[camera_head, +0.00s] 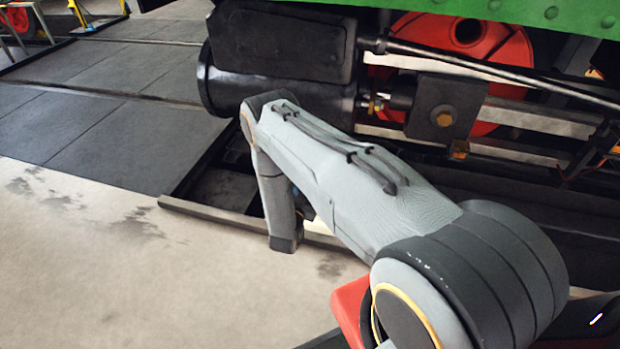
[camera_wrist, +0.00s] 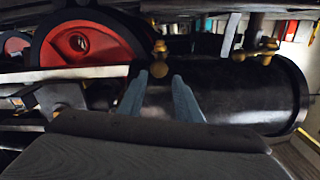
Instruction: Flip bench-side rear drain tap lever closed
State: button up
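In the wrist view, the black cylinder (camera_wrist: 235,95) lies across the right half, with brass tap fittings along its upper edge in the picture. One brass tap (camera_wrist: 160,58), nearest the red wheel, is just beyond my fingertips. My gripper (camera_wrist: 158,84) is open, its two grey fingers apart and pointing at this tap, with nothing seen between them. I cannot clearly make out this tap's lever or its position. A second brass tap (camera_wrist: 268,50) sits farther right, with light grey bars beside it. In the head view, the cylinder (camera_head: 300,97) shows, but my arm hides the gripper and taps.
A red wheel (camera_wrist: 85,48) and a pale rod (camera_wrist: 60,74) are left of the tap in the wrist view. The head view shows the red wheel (camera_head: 450,40), a steel rod (camera_head: 500,70) and dark rail edging (camera_head: 215,218). The concrete floor (camera_head: 120,270) is clear.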

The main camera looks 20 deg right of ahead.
jog(key=p+v, duration=0.3)
jog(key=v, duration=0.5)
dwell(0.6)
dwell(0.7)
